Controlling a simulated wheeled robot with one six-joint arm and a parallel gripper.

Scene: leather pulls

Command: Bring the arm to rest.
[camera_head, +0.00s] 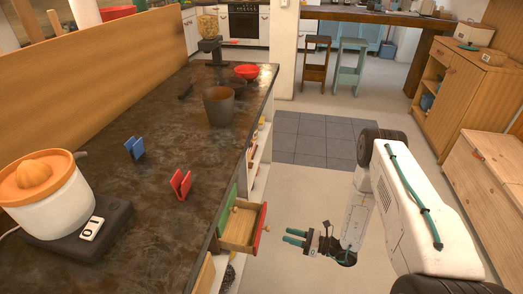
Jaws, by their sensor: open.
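My gripper (289,237) is at the lower middle of the view, over the pale floor to the right of the counter. Its two teal fingers are apart, point left, and hold nothing. Just left of them an open wooden drawer (240,225) with a red front juts out from the counter's side. A small gap shows between the fingertips and the drawer front. My white arm (425,215) with a teal cable fills the right of the view, bent down towards the gripper.
The dark counter (130,195) bears a juicer (45,195), a blue holder (134,149), a red holder (181,184), a brown pot (219,105) and a red bowl (247,72). Wooden cabinets (455,90) stand at the right. The tiled floor (315,137) beyond is clear.

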